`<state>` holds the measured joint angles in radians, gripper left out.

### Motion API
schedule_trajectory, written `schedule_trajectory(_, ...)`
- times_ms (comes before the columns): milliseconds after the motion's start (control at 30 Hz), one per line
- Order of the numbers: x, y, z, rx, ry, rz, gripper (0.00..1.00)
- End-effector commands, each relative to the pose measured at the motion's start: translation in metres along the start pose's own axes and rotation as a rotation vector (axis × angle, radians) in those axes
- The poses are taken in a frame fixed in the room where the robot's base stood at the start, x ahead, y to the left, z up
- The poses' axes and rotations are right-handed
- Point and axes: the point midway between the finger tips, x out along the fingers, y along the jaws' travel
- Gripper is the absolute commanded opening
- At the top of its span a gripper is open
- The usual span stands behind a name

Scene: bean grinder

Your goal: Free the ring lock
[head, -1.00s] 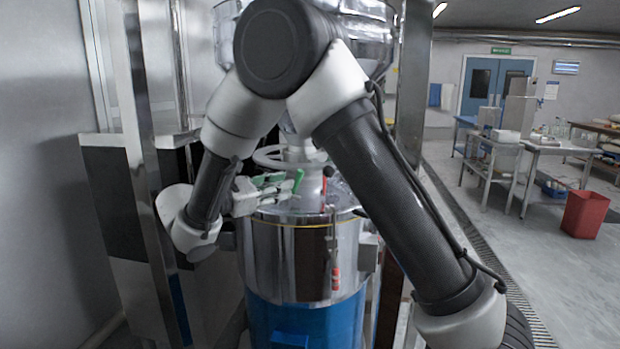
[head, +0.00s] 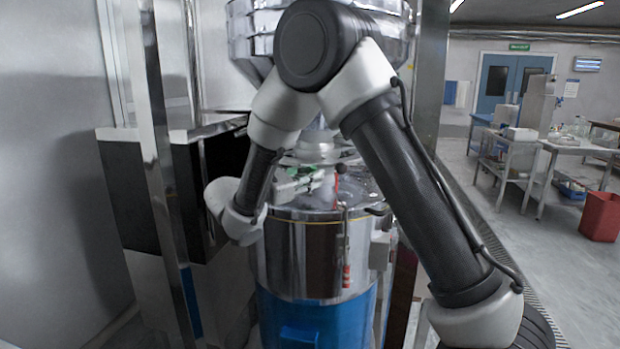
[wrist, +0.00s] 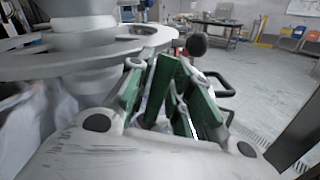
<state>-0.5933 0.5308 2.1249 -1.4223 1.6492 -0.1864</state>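The pale grey ring (wrist: 85,58), shaped like a handwheel, lies flat around the neck on top of the grinder. In the head view the ring (head: 318,160) is partly hidden by my arm. My gripper (head: 297,176) is low over the grinder lid, just below the ring's near side. In the wrist view my gripper (wrist: 178,65) has green-padded fingers with a narrow gap between them, and nothing is seen held. The ring's rim is left of the fingertips; contact cannot be told. A black ball knob (wrist: 197,44) is just beyond them, and it shows in the head view (head: 340,168).
The steel grinder drum (head: 310,255) has a blue base (head: 315,320) and a red-handled clasp (head: 346,276) in front. A steel post (head: 165,150) and dark cabinet (head: 140,190) stand left. A red bin (head: 600,216) and open floor are at right.

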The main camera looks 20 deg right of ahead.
Motion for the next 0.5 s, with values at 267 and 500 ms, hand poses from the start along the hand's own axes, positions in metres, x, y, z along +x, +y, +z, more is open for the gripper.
schedule_trajectory(267,-0.0002,0.0001,0.0001,0.0,0.0,0.0,0.0)
schedule_trajectory(500,0.0005,-0.0009,0.0003,0.023,0.017,-0.005,0.0)
